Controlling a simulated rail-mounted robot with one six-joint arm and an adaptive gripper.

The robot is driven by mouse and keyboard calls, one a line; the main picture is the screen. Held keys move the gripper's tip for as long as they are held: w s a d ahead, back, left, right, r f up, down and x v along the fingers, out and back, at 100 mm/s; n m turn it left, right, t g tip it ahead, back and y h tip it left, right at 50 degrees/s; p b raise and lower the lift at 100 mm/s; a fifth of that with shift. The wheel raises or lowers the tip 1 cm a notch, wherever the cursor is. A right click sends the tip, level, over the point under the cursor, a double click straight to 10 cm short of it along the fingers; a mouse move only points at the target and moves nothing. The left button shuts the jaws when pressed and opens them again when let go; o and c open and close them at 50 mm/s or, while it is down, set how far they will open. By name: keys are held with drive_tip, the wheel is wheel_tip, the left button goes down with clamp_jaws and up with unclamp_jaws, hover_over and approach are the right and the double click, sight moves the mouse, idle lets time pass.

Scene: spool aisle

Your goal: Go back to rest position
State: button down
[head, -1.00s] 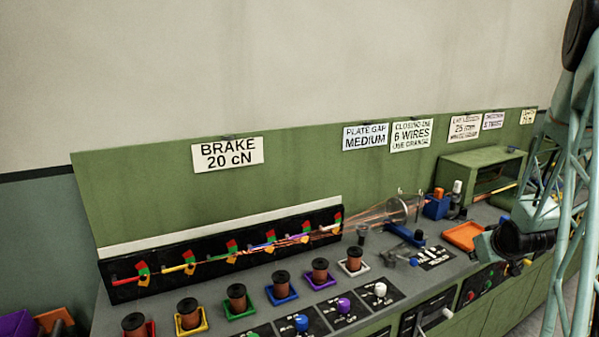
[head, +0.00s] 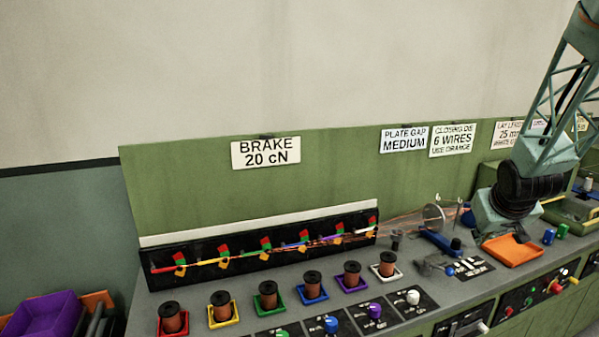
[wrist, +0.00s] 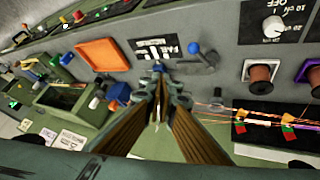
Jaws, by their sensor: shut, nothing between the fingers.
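My gripper (wrist: 160,80) shows in the wrist view with its fingers together and nothing between them. It points down over the bench, with the blue-handled lever (wrist: 195,52) and the orange tray (wrist: 102,55) beyond its tips. In the head view my arm reaches in from the upper right. Its wrist is in front of the panel, beside the orange tray (head: 512,251), and the fingertips cannot be made out there.
Several copper spools (head: 312,284) stand in coloured square holders along the bench. Wires run from the black brake strip (head: 205,268) to a clear disc (head: 433,217). Knobs (head: 374,311) line the front. The space above the left bench is clear.

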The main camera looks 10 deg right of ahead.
drive_tip(key=s+a+r+y, duration=0.1)
drive_tip(key=s+a+r, duration=0.3)
drive_tip(key=a, duration=0.4)
drive_tip(key=s+a+r+g, duration=0.1)
drive_tip(key=s+a+r, duration=0.3)
drive_tip(key=a, duration=0.5)
drive_tip(key=s+a+r+y, duration=0.1)
drive_tip(key=s+a+r, duration=0.3)
drive_tip(key=a, duration=0.4)
drive_tip(key=s+a, duration=0.5)
drive_tip(key=s, duration=0.3)
drive_tip(key=s+a+n+g+y, duration=0.1)
drive_tip(key=s+a, duration=0.4)
drive_tip(key=s, duration=0.3)
drive_tip(key=s+a+n+y+b, duration=0.1)
drive_tip(key=s+a, duration=0.5)
drive_tip(key=s, duration=0.3)
drive_tip(key=shift+r+g, duration=0.3)
drive_tip(key=shift+r, duration=0.15)
